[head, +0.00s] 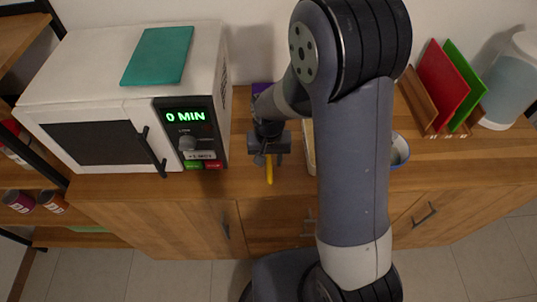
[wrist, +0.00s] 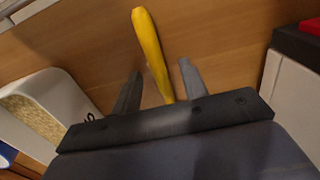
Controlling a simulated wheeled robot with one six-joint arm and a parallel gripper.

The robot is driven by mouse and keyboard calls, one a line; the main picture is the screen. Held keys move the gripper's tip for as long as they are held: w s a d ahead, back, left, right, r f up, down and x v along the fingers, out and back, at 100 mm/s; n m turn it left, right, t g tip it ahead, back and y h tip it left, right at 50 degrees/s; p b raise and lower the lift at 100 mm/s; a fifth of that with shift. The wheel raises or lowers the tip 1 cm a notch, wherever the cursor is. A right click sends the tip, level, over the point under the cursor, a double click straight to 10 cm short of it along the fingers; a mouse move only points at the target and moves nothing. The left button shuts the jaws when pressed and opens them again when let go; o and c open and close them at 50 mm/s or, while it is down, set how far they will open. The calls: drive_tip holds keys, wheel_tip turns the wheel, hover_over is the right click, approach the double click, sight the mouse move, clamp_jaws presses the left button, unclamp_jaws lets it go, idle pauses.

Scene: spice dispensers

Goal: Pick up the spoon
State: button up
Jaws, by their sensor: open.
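A yellow utensil handle (wrist: 150,45), which I take for the spoon, lies over the wooden counter in the wrist view. Its near end is hidden behind my gripper's dark base. In the head view its yellow end (head: 269,173) pokes out below my gripper (head: 269,155), near the counter's front edge. My gripper's two grey fingers (wrist: 158,82) are open, one on each side of the handle, with a gap on both sides. The spoon's bowl is not visible.
A white microwave (head: 115,100) stands to the left, with a teal board (head: 158,55) on top. A light-coloured tray or container (head: 309,145) is close on the right, partly behind my arm. A bowl (head: 400,150) and upright cutting boards (head: 445,85) are further right.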

sight(269, 161)
drive_tip(key=shift+c, duration=0.5)
clamp_jaws()
wheel_tip(269, 161, up, 10)
idle(0.5)
drive_tip(key=shift+r, duration=0.15)
